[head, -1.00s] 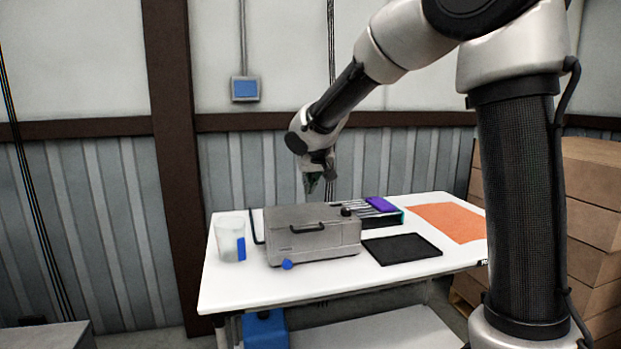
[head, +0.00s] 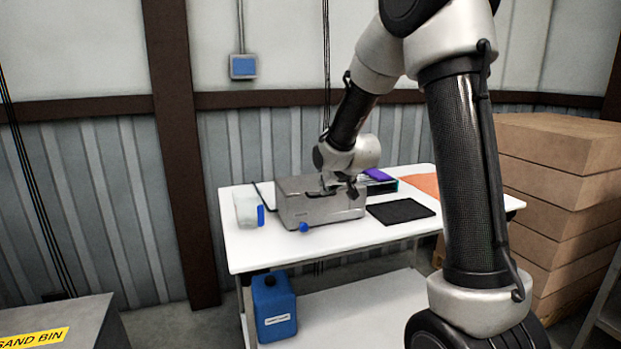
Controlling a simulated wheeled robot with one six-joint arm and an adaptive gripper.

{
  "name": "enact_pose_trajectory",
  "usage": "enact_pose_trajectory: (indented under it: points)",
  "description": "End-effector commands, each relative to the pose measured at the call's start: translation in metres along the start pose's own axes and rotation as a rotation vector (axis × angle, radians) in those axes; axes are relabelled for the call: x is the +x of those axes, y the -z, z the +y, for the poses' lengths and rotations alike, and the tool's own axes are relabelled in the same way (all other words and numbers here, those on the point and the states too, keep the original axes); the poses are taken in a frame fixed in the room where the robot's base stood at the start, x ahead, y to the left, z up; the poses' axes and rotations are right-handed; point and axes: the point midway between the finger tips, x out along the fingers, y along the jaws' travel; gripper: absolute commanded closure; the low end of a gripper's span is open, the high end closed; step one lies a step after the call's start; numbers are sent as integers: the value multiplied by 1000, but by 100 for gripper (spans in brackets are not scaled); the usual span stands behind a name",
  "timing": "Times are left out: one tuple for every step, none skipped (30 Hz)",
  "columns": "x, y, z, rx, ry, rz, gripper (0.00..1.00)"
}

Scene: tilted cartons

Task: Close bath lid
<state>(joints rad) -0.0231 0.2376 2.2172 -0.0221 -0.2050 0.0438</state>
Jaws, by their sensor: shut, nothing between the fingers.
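The bath is a grey metal box (head: 300,211) on the white table, with a blue knob (head: 304,228) low on its front. Its grey lid (head: 297,185) appears to lie down over the top; whether it sits fully flush cannot be told. My gripper (head: 338,190) is shut and empty, pointing down at the lid's front middle, where the black handle was visible before. The gripper hides most of the handle and part of the lid. Whether the fingers touch the lid cannot be told.
A clear jug (head: 246,210) with a blue part stands left of the bath. A black mat (head: 400,211) lies to its right. A rack with a purple item (head: 377,175) and an orange sheet (head: 422,184) are behind. Cartons (head: 560,190) are stacked at the right.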

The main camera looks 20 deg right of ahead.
Motion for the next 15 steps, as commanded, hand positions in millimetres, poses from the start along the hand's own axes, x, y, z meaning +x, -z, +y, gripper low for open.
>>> enact_pose_trajectory:
  points:
    - [2, -5, 6, 0, -11, 16, 100]
    - [3, -7, 8, -1, -16, 25, 100]
    - [4, -10, 10, -3, -21, 32, 100]
    - [6, -11, 11, -4, -23, 36, 100]
    - [6, -13, 11, -5, -24, 38, 100]
    - [8, -16, 12, -5, -25, 39, 100]
    - [9, -17, 12, -5, -25, 40, 100]
    - [10, -19, 12, -5, -25, 41, 100]
    - [11, -21, 12, -5, -25, 40, 100]
    - [12, -22, 12, -6, -25, 40, 100]
    - [13, -23, 12, -6, -24, 40, 100]
    - [13, -24, 12, -6, -24, 41, 100]
    - [14, -25, 12, -6, -24, 41, 100]
    - [14, -25, 12, -6, -24, 42, 100]
    - [14, -26, 12, -6, -24, 42, 100]
